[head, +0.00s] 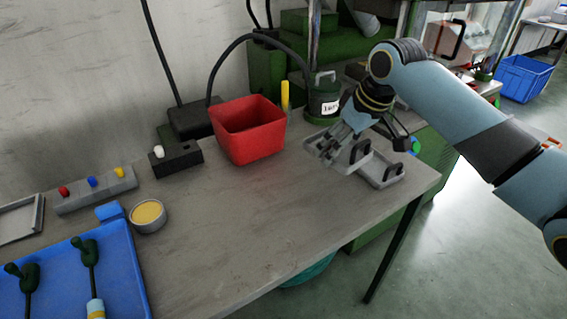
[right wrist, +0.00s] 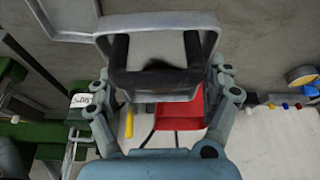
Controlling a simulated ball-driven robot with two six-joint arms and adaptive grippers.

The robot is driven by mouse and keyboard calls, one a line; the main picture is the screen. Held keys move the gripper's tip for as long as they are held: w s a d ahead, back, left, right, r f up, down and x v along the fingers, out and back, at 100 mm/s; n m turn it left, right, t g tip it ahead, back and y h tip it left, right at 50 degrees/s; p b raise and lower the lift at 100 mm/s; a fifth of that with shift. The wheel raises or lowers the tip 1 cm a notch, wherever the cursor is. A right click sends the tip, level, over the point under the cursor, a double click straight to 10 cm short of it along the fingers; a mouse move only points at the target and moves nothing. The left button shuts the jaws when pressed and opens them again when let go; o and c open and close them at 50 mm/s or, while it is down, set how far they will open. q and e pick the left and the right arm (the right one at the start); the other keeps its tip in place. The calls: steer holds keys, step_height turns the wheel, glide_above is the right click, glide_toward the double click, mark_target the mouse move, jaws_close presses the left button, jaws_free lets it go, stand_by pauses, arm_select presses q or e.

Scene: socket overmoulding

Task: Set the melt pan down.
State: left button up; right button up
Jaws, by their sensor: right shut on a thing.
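The melt pan (right wrist: 158,42) is a grey, shallow piece with a raised rim and a black handle. In the right wrist view it fills the top middle, with the handle between my fingers. My right gripper (right wrist: 158,88) is shut on this handle. In the head view my right gripper (head: 341,141) is low over the right end of the bench, at a grey piece with black loops. My fingers partly hide it there, and I cannot tell whether the pan touches the bench. My left gripper is not in view.
A red bin (head: 248,140) and a dark green weight-like canister (head: 324,100) stand behind. A yellow stick (head: 285,95) is between them. A blue tray (head: 135,285), a round tin (head: 148,216) and a button block (head: 95,191) are at left. The bench middle (head: 255,220) is clear.

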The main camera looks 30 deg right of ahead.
steer(key=w+d+r+m+p, duration=0.1)
steer(key=d, duration=0.5)
steer(key=p, duration=0.2)
glide_above(317, 196)
steer(key=s, duration=0.1)
steer(key=shift+m, duration=0.3)
step_height(317, 196, down, 7)
steer(key=shift+s+r, duration=0.1)
steer(key=shift+s, duration=0.05)
steer(key=shift+f, duration=2.05)
steer(key=shift+f, duration=0.1)
steer(key=o, duration=1.1)
steer(key=v, duration=0.8)
steer(key=p+v, duration=0.1)
steer(key=v, duration=0.3)
steer(key=shift+s+a, duration=0.1)
steer(key=shift+a, duration=0.15)
